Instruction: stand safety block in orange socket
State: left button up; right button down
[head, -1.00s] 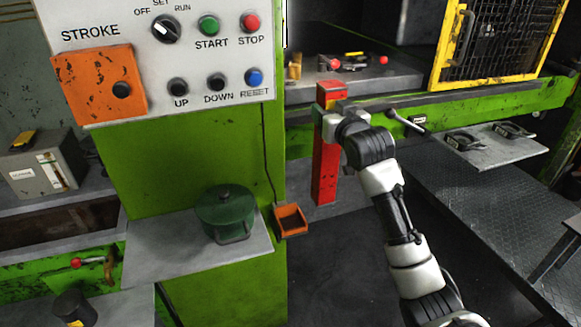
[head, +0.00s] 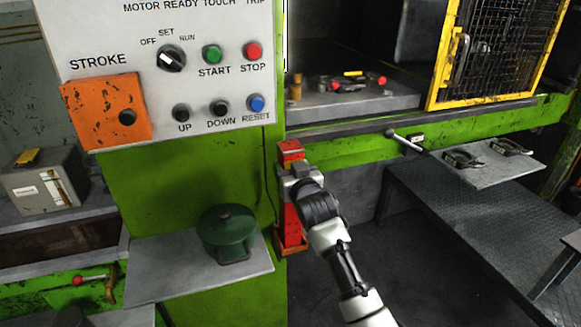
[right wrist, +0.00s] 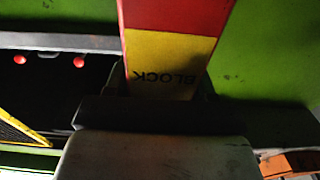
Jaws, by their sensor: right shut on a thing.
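The safety block (head: 292,224) is a long red bar with a yellow band near its top, and it stands about upright in the head view. My right gripper (head: 298,176) is shut on it at the yellow band. In the right wrist view the block (right wrist: 172,62) shows red and yellow with the word BLOCK between my fingers. The orange socket (head: 283,251) is at the side of the green column, and the block's lower end overlaps it in the picture. I cannot tell whether the end is inside or just above it. My left gripper is out of view.
A grey shelf (head: 150,262) with a green lidded pot (head: 228,232) is left of the socket. The control panel (head: 215,75) hangs above. The press bed (head: 400,100) and a tray with black handles (head: 490,165) are to the right.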

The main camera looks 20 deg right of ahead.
jog(key=shift+r, duration=0.2)
jog(key=c, duration=0.7)
grip_release()
jog(key=shift+f, duration=0.25)
jog(key=o, duration=0.3)
jog(key=shift+r, duration=0.1)
jog(key=shift+o, duration=0.2)
jog(key=shift+s, duration=0.1)
jog(key=s+b, duration=0.1)
jog(key=s, duration=1.1)
jog(key=shift+d+b, duration=0.2)
jog(key=shift+b, duration=0.15)
